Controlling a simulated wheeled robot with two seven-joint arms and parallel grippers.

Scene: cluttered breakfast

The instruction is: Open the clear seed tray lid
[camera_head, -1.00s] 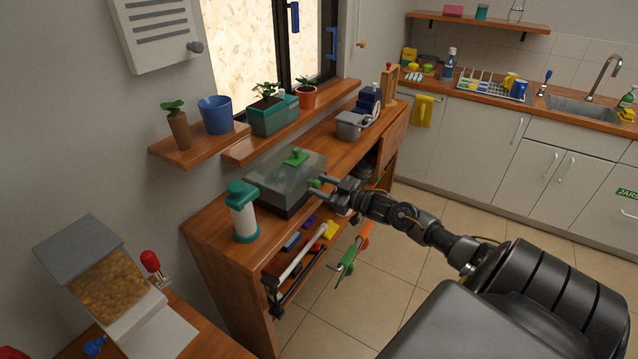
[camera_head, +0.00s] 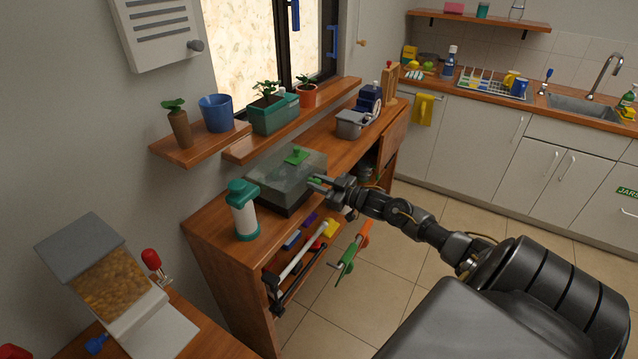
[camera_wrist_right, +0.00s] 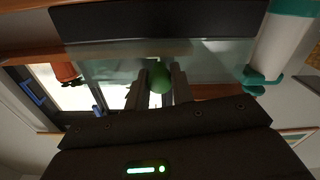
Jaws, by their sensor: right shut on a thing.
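The seed tray (camera_head: 268,196) has a dark base and sits on the wooden bench. Its clear lid (camera_head: 270,178) lies over the base and looks closed. A green handle (camera_head: 296,156) is on top of the lid. A green knob (camera_wrist_right: 160,77) is at the lid's front side, low in the view of the wrist camera's fingers. My right gripper (camera_head: 315,183) reaches the tray's front from the right and is shut on this knob. The wrist view shows the fingers (camera_wrist_right: 159,88) on both sides of it. The fingers partly hide the knob in the head view. My left gripper is not in view.
A white and green bottle (camera_head: 243,210) stands left of the tray. A grey pot (camera_head: 350,124) stands behind it to the right. A shelf (camera_head: 243,152) with plants overhangs the bench's back. Tools (camera_head: 290,262) hang below the bench's front. The floor in front is clear.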

